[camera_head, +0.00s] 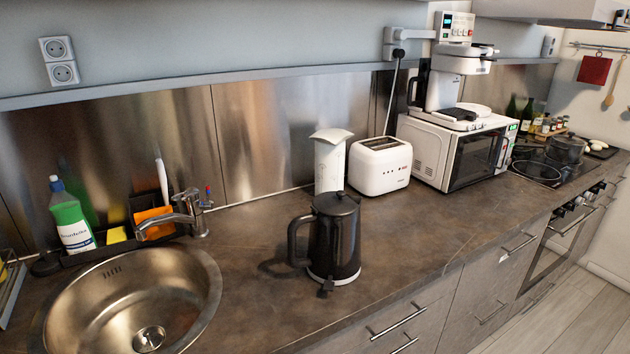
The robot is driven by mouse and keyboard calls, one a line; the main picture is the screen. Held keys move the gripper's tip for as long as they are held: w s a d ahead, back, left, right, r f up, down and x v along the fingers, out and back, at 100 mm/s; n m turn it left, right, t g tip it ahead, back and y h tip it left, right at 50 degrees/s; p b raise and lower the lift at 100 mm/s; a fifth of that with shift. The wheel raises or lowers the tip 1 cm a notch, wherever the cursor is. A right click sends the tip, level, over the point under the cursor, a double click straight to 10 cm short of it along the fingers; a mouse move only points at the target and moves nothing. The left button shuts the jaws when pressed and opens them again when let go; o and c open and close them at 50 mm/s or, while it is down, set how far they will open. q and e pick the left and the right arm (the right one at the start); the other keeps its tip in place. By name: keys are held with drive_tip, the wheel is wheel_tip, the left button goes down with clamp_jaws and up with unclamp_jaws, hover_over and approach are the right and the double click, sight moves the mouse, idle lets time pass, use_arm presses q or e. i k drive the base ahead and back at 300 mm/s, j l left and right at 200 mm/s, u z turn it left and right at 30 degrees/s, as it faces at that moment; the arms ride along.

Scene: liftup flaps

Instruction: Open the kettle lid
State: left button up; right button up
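A black kettle (335,240) stands upright on the dark countertop, right of the sink and near the counter's front edge. Its lid (336,203) is on top and looks closed, with a small knob at the centre. The handle (296,241) points to the left. A small dark piece at the kettle's foot (325,289) sticks out toward the front. Neither of my grippers is in this view.
A round steel sink (215,287) with a faucet (187,213) lies left of the kettle. Behind the kettle stand a white canister (329,168) and a white toaster (381,166). A microwave (453,150) is farther right. Counter right of the kettle is clear.

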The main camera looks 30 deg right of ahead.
sight(331, 203)
drive_tip(key=l+u, duration=0.2)
drive_tip(key=l, duration=0.6)
drive_tip(key=k+l+u, duration=0.2)
drive_tip(key=l, duration=0.6)
drive_tip(key=i, duration=0.1)
